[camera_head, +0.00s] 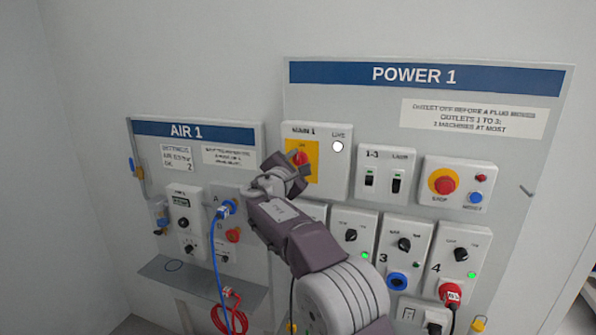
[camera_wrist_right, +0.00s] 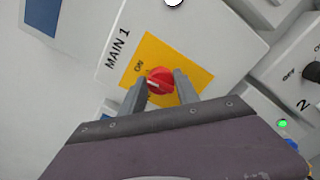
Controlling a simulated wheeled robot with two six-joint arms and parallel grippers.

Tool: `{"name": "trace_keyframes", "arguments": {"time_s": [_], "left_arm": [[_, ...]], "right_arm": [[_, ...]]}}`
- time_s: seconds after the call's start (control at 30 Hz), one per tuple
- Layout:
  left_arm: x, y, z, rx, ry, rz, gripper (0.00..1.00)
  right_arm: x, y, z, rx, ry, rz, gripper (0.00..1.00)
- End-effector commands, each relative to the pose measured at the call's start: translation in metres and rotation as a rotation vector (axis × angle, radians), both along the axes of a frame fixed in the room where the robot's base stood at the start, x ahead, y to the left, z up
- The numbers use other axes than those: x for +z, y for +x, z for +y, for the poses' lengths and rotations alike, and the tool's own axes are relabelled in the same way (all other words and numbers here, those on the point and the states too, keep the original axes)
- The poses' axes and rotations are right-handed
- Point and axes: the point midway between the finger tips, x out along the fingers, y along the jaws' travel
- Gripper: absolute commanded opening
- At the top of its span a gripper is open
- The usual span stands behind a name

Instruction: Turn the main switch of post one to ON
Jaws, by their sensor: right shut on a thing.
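The main switch is a red rotary knob (camera_head: 300,158) on a yellow plate (camera_head: 313,172), on the grey box marked MAIN 1 (camera_head: 335,170) at the upper left of the POWER 1 board. In the right wrist view the red knob (camera_wrist_right: 161,80) sits between the two fingers of my right gripper (camera_wrist_right: 160,88), which is shut on it. The word ON shows beside the knob on the plate. The knob's exact pointing is hard to tell. My right gripper (camera_head: 291,170) partly covers the plate in the head view. My left gripper is out of view.
A white LIVE lamp (camera_head: 337,146) is beside the switch. To the right are two black switches (camera_head: 383,181) and a red stop button (camera_head: 444,184). Outlet boxes with green lamps sit below, partly behind my arm. The AIR 1 board (camera_head: 185,130) with a blue hose (camera_head: 219,260) stands left.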

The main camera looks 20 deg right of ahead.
Motion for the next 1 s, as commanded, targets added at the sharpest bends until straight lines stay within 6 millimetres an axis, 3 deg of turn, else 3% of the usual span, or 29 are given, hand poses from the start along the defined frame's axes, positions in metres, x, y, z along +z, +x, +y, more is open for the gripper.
{"name": "trace_keyframes", "arguments": {"time_s": [0.23,0.83,0.87,0.93,1.0], "left_arm": [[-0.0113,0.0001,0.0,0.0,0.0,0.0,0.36],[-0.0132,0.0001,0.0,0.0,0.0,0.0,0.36],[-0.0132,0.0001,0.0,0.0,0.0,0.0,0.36],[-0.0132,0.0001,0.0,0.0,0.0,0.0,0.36],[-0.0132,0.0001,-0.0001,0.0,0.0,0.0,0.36]], "right_arm": [[-0.0018,-0.0001,-0.0003,0.0,0.078,-0.053,0.0],[-0.0003,-0.0002,-0.0004,-0.001,0.107,-0.072,0.0],[-0.0002,-0.0003,-0.0004,-0.001,0.107,-0.072,0.4],[-0.0002,-0.0003,-0.0004,-0.001,0.107,-0.072,0.59],[-0.0003,-0.0002,-0.0004,0.0,0.106,-0.072,0.59]]}}
